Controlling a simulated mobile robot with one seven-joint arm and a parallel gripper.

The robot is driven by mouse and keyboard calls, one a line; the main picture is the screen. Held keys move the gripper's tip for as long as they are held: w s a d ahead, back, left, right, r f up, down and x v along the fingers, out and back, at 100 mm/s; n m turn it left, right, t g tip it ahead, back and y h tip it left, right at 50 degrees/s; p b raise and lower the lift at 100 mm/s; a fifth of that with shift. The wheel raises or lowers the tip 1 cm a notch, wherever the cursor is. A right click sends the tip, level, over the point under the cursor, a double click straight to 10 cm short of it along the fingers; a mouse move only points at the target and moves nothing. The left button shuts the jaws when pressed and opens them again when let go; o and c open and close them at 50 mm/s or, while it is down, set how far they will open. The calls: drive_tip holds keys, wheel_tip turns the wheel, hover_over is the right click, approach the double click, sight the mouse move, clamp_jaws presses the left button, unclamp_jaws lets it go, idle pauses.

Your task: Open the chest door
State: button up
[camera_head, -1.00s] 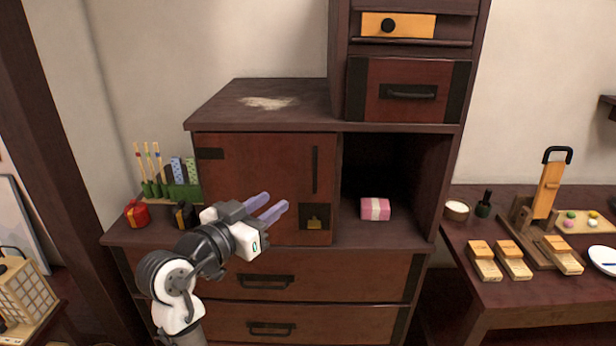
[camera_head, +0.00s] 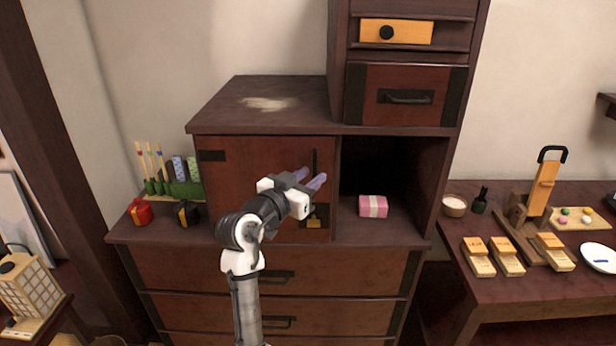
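The chest door (camera_head: 240,165) is a reddish-brown sliding or hinged panel at the left of the dark wooden chest, and it stands closed. A dark vertical handle bar (camera_head: 315,160) is near its right edge. A dark plate with a brass-coloured latch (camera_head: 314,222) sits below the handle. My gripper (camera_head: 311,178) is in front of the door's right part, with its two pale purple fingers pointing up and right at the handle's lower end. The fingers are apart, with a gap between them. I cannot tell whether they touch the handle.
Right of the door is an open dark compartment with a pink box (camera_head: 373,206). Drawers (camera_head: 270,275) lie below. A table (camera_head: 490,290) with wooden blocks is at the right.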

drive_tip(key=shift+c, duration=0.3)
clamp_jaws()
